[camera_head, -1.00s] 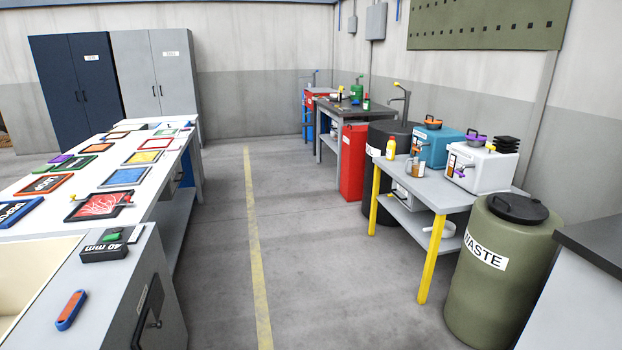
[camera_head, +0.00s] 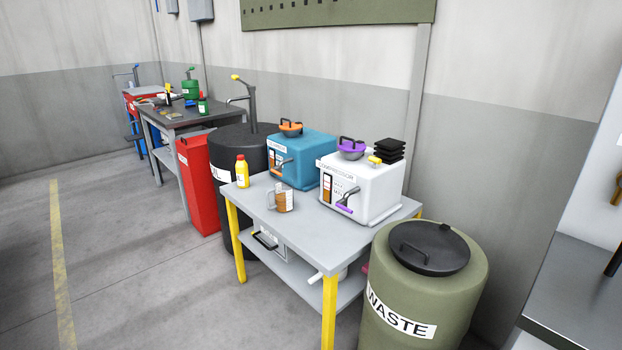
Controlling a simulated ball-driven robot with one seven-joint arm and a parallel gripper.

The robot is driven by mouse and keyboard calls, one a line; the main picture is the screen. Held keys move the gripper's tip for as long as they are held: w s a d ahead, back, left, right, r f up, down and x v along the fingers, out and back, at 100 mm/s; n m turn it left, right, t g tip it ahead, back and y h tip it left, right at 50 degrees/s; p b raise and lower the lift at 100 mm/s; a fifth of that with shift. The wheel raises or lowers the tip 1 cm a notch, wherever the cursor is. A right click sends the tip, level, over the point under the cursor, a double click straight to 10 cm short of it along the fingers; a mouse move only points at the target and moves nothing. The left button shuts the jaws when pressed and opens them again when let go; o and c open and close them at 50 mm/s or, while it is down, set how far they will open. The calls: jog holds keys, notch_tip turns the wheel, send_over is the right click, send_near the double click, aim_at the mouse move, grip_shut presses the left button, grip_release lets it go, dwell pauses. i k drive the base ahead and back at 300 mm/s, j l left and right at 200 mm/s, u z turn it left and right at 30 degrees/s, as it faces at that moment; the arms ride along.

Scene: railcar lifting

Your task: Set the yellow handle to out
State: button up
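Two yellow handle-like parts show, and I cannot tell which one the task names. A yellow grip (camera_head: 236,77) tips the lever of the dark pump (camera_head: 252,105) on the black barrel (camera_head: 228,150). No "out" marking is readable on either. The white box also has a purple-tipped lever (camera_head: 345,208) on its front and a purple-ringed lid (camera_head: 351,152). My gripper is not in view.
A grey table with yellow legs (camera_head: 330,312) carries the boxes, a yellow bottle (camera_head: 242,172) and a jug (camera_head: 284,200). A green waste barrel (camera_head: 460,292) stands at its right end. A dark worktop (camera_head: 585,290) is at far right. The floor at left (camera_head: 130,260) is clear.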

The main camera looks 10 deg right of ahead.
aim_at(375, 161)
jog(key=i+j+z, duration=0.25)
jog(key=i, duration=0.15)
jog(key=i+j+z, duration=0.1)
jog(key=i+z, duration=0.15)
jog(key=i, duration=0.15)
